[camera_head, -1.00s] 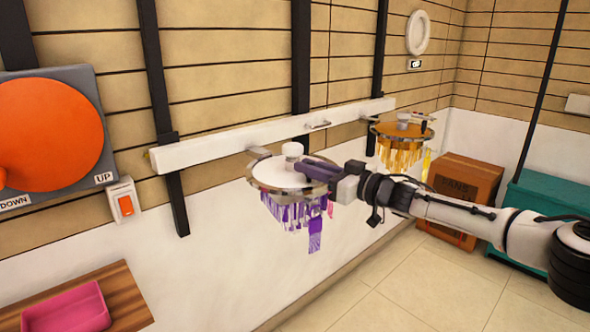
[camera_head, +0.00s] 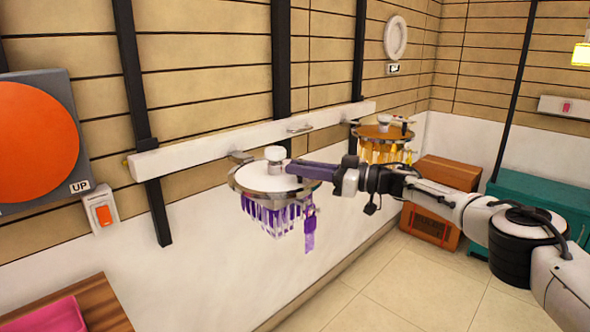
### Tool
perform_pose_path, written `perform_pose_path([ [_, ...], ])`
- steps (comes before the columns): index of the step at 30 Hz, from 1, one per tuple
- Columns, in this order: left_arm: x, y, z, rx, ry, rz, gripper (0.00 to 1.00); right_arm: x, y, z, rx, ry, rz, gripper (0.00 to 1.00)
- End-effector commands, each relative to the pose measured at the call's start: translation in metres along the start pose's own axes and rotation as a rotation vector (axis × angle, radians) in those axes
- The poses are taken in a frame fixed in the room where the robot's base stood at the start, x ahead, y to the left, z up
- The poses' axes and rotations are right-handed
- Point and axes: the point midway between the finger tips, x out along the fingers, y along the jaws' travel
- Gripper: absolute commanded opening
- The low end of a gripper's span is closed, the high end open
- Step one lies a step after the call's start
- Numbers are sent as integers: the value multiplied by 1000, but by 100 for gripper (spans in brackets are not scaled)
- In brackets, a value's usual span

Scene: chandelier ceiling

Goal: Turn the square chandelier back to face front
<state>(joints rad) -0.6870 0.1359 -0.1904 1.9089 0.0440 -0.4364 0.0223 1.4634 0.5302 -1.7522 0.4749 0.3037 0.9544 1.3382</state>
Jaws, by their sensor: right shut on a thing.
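A chandelier with a round white top, a metal rim and hanging purple pieces (camera_head: 268,215) hangs from a white wall rail (camera_head: 225,146), left of centre. A white knob (camera_head: 275,154) stands on its top. My right gripper (camera_head: 296,170) reaches in from the right and is shut at the chandelier's right rim; its own fingers hide the exact grip. A longer purple strip hangs below that side. A second chandelier, amber with a white knob (camera_head: 384,120), hangs farther back on the rail, partly behind my right arm. I cannot tell which one is the square chandelier. My left gripper is not in view.
An orange disc (camera_head: 35,142) on a grey panel and an orange switch (camera_head: 103,215) are on the left wall. A wooden shelf with a pink tray (camera_head: 45,318) is at lower left. A brown box (camera_head: 432,225) and teal chest (camera_head: 525,200) stand behind my right arm.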

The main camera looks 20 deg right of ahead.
Motion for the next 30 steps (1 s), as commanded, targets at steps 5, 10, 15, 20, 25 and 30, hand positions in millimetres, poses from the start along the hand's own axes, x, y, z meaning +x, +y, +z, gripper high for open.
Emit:
perform_pose_path([
  [5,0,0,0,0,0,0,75,1,0,-2,1,4,1,0],
  [10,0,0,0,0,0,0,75,2,0,-2,2,4,0,17],
  [15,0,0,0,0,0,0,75,2,-1,-1,1,3,-1,32],
  [20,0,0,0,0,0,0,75,1,-1,0,1,2,-1,32],
  [25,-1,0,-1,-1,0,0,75,-5,0,0,3,1,-1,32],
  [30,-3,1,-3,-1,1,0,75,-27,0,-1,3,1,1,32],
])
